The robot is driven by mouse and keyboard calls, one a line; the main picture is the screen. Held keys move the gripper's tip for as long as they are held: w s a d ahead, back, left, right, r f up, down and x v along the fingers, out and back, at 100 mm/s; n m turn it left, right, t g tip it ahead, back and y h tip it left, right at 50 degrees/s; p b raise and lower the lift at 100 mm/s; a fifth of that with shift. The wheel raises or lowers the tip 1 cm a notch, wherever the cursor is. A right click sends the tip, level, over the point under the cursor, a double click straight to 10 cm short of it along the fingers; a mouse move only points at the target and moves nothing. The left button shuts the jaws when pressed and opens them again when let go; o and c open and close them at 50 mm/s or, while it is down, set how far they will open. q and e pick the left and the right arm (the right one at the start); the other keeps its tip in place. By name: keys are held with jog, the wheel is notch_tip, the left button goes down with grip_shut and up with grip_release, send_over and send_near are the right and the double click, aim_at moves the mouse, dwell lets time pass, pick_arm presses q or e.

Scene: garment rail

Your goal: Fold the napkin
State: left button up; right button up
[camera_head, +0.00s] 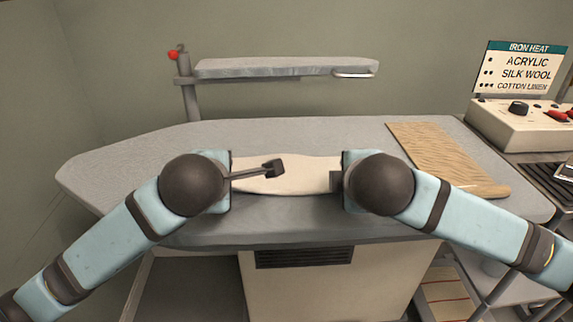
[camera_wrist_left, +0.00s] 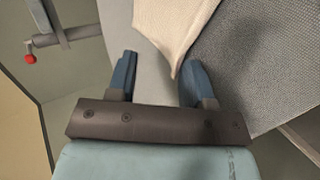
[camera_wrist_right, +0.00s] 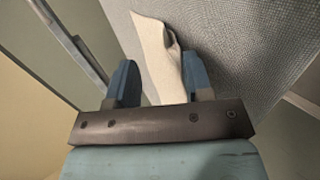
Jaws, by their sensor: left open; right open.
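The cream napkin (camera_head: 300,178) lies on the grey ironing board between my two grippers in the head view. My left gripper (camera_wrist_left: 155,75) is open, with a pointed corner of the napkin (camera_wrist_left: 175,25) reaching between its blue fingers. My right gripper (camera_wrist_right: 158,82) is open, with an edge of the napkin (camera_wrist_right: 150,50) between its fingers; this edge looks curled near the right finger. I cannot tell whether the fingers touch the cloth.
The ironing board (camera_head: 130,165) is clear on its left. A ribbed tan board (camera_head: 440,155) lies on its right. A narrow raised sleeve board (camera_head: 285,67) stands behind. A control box (camera_head: 525,122) and an iron heat sign (camera_head: 522,70) stand at the right.

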pick_arm(q)
jog(key=s+r, duration=0.4)
jog(key=r, duration=0.4)
jog(key=shift+r, duration=0.2)
pick_arm(e)
jog(key=s+r, duration=0.4)
jog(key=r, duration=0.4)
jog(key=shift+r, duration=0.25)
